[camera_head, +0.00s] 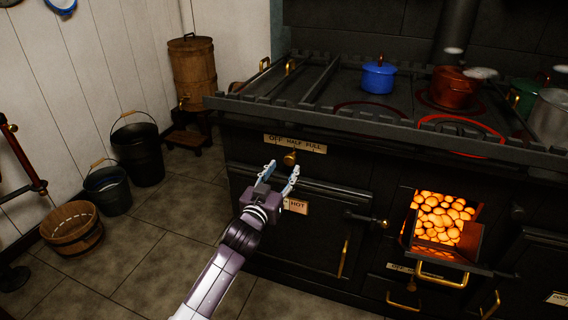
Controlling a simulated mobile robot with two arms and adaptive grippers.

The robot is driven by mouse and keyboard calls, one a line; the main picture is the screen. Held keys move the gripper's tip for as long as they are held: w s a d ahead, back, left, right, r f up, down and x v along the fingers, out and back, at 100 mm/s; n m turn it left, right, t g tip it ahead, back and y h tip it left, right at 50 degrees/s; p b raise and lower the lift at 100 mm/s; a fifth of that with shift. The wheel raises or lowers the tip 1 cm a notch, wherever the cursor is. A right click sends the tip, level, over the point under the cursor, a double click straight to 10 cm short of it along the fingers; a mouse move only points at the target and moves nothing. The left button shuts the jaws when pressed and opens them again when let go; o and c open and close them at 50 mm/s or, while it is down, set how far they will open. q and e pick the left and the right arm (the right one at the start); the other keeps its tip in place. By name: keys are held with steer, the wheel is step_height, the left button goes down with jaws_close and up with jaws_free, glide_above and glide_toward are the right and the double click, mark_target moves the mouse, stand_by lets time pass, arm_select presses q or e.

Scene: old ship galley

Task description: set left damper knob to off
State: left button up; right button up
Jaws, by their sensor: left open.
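The left damper knob (290,159) is a small brass knob on the front of the black stove. It sits just below a label plate (295,144) that reads OFF, HALF, FULL. The knob's exact setting is too small to tell. My left gripper (281,172) is open and empty, its two fingers pointing up toward the stove front. The fingertips are just below the knob, one on each side in the picture; I cannot tell whether they touch it. My right gripper is not in view.
The black stove (345,122) has a rail along its top edge. A blue pot (378,77) and a copper pot (454,88) stand on top. An open firebox (440,217) glows at the right.

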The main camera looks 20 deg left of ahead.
mark_target(289, 162)
arm_select(q)
steer(key=w+b, duration=0.1)
steer(key=w, duration=0.4)
steer(key=shift+w+d+f, duration=0.1)
steer(key=shift+w, duration=0.5)
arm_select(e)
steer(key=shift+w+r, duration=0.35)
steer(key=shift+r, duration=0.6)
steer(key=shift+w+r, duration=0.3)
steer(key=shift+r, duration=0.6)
arm_select(q)
jaws_close()
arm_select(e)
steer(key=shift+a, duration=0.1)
